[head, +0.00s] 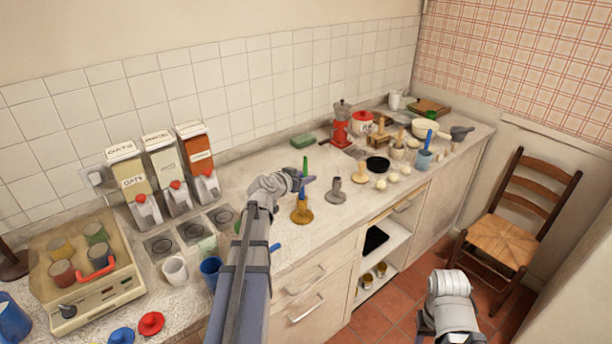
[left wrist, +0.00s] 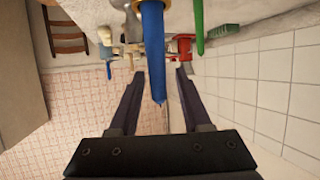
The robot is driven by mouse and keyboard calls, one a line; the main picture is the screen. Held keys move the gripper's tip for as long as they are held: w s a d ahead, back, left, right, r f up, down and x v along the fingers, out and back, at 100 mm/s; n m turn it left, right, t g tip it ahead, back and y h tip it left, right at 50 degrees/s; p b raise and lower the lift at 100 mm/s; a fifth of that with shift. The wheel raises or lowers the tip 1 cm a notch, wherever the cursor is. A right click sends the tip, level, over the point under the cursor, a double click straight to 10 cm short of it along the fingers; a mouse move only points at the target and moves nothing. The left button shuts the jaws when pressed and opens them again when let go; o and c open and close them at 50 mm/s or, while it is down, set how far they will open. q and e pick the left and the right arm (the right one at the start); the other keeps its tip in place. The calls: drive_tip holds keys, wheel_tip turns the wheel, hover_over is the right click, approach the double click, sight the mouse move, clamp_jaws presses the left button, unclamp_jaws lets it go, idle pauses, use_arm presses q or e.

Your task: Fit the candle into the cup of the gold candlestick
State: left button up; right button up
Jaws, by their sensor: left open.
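The gold candlestick (head: 302,216) stands upright on the worktop, with a blue candle (head: 302,196) upright over its cup. Whether the candle's lower end is seated in the cup cannot be made out. My left gripper (head: 308,181) is open at the upper part of the blue candle. In the left wrist view, which is upside down, the blue candle (left wrist: 154,50) reaches between the two spread fingers (left wrist: 158,95), with no clear contact. A green candle (head: 305,167) stands close behind the gripper; it also shows in the left wrist view (left wrist: 198,25).
A grey candlestick (head: 334,190) stands just right of the gold one, with a wooden piece (head: 360,172) and several pale round items beyond. My right arm (head: 450,295) hangs over the floor, away from the worktop.

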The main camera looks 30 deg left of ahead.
use_arm(q)
drive_tip(key=p+v, duration=0.3)
drive_tip(key=v, duration=0.7)
drive_tip(key=shift+s+r+p, duration=0.25)
drive_tip(key=shift+s+p, duration=0.05)
drive_tip(key=shift+s, duration=0.05)
drive_tip(key=s+d+f+m+g+h, duration=0.1)
drive_tip(key=d+f+m+g+h, duration=0.2)
drive_tip(key=d, duration=0.8)
drive_tip(key=s+d+f+g+h, duration=0.1)
drive_tip(key=d+f+g, duration=0.3)
drive_tip(key=d, duration=0.7)
drive_tip(key=s+d+f+g+y, duration=0.3)
drive_tip(key=s+d, duration=0.4)
drive_tip(key=s, duration=0.1)
drive_tip(key=s+d+f+g+y, duration=0.2)
drive_tip(key=s+d+f+g, duration=0.1)
drive_tip(key=s+d, duration=0.4)
drive_tip(key=shift+s+d+f+g+y, duration=0.25)
drive_tip(key=shift+s+g+y, duration=0.2)
drive_tip(key=shift+s, duration=0.2)
drive_tip(key=shift+a, duration=0.1)
